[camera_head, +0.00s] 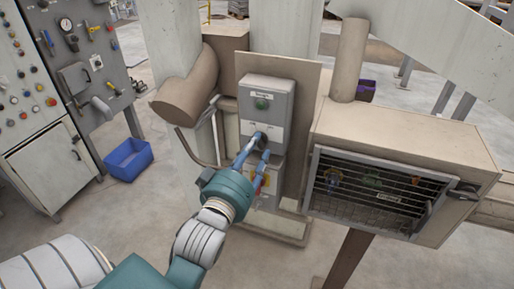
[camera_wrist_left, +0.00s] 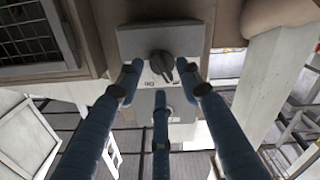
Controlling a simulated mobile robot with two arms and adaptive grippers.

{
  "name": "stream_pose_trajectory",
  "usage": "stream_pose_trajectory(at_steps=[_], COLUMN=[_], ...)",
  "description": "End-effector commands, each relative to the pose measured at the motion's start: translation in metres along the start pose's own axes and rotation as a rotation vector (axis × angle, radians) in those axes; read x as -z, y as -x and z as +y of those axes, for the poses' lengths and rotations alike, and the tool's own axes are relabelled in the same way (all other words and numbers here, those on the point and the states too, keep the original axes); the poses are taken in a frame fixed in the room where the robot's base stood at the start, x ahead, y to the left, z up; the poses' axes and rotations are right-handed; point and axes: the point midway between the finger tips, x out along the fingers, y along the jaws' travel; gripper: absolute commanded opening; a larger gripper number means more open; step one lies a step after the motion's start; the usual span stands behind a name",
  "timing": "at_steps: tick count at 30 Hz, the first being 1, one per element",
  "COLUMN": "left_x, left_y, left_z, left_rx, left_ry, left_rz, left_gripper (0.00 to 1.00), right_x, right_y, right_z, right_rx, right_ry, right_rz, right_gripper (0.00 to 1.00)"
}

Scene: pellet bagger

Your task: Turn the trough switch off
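A grey control box (camera_head: 266,98) is mounted on a post, with a green round button or lamp (camera_head: 262,104) near its top. A dark rotary switch (camera_wrist_left: 161,64) shows in the left wrist view, with its grip slanting down to the right and small marks below it that I cannot read surely. My left gripper (camera_head: 258,142) reaches the lower part of the box. In the left wrist view its fingers (camera_wrist_left: 160,80) are spread, two beside the switch and one below it, apparently clear of it. In the head view the fingers partly hide the switch. My right gripper is not in view.
A lower box with a red and yellow part (camera_head: 266,180) sits beneath. A beige machine with a barred window (camera_head: 375,190) stands close at right. A thick pipe (camera_head: 188,92) is at left. A tool panel (camera_head: 85,50) and blue bin (camera_head: 128,160) stand farther left.

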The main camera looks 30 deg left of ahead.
Motion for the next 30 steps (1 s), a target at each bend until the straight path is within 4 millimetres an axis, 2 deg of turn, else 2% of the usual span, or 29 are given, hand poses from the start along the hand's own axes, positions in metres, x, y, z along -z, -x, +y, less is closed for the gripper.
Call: stream_pose_trajectory(at_steps=[1,6,15,21,30], left_x=[0.003,0.001,0.000,0.000,0.001], left_y=[-0.007,-0.019,-0.021,-0.021,-0.021], left_z=[0.002,0.000,0.000,0.000,0.000], left_rx=[0.001,0.002,0.002,0.002,0.004], left_ry=[-0.001,0.000,-0.001,-0.001,0.063], left_rz=[-0.002,-0.002,-0.002,-0.002,-0.003], left_gripper=[0.36,0.36,0.36,0.00,0.00], right_x=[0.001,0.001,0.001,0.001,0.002], right_y=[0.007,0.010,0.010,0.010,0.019], right_z=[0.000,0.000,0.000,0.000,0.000], right_rx=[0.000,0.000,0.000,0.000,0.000], right_ry=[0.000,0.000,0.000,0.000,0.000], right_rz=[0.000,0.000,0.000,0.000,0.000], right_gripper=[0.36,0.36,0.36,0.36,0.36])
